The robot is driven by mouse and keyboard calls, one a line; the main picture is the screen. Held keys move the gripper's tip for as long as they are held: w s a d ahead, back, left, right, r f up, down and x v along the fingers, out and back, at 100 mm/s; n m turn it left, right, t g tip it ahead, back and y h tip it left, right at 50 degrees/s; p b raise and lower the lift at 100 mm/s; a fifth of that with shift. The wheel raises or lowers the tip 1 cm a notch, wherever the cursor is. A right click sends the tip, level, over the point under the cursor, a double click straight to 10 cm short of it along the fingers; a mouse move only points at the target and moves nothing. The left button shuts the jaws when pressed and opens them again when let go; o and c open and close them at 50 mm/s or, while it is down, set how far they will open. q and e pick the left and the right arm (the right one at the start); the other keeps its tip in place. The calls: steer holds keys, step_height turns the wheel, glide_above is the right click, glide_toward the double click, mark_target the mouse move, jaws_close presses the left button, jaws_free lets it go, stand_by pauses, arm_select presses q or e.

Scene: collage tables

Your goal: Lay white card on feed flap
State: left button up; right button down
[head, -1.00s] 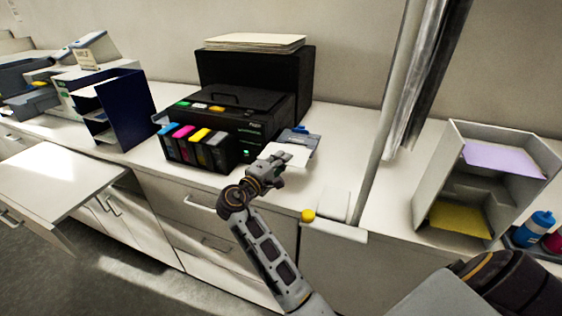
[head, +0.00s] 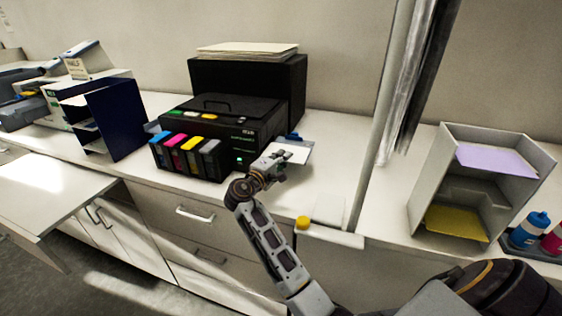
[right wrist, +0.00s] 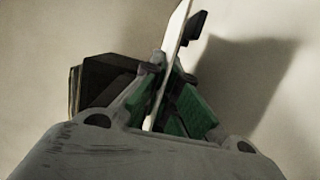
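The white card (head: 297,153) is in my right gripper (head: 273,163), beside the right side of the black printer (head: 225,125). In the right wrist view the card (right wrist: 176,45) shows nearly edge-on between the green-padded fingers (right wrist: 166,95), which are shut on it. The feed flap (head: 295,137) shows only as a small blue-grey part behind the card; the rest is hidden by the card and gripper. I cannot tell whether the card touches the flap. My left gripper is not in view.
Ink cartridges (head: 190,155) stand before the printer. A pole (head: 385,110) rises to the right of it. A grey shelf unit (head: 425,185) with lilac and yellow sheets and bottles (head: 530,230) stand further right. Counter between printer and pole is mostly clear.

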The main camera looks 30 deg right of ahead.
steer(key=shift+w+d+f, duration=0.15)
steer(key=shift+w+d, duration=0.45)
steer(key=shift+d, duration=0.15)
steer(key=shift+w+d+f+b, duration=0.15)
steer(key=shift+w+d+b, duration=0.3)
steer(key=shift+w+d, duration=0.15)
steer(key=shift+f, duration=0.3)
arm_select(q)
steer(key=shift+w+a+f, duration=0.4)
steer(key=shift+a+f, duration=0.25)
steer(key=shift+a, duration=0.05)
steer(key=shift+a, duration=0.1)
arm_select(e)
steer(key=c, duration=2.2)
jaws_free()
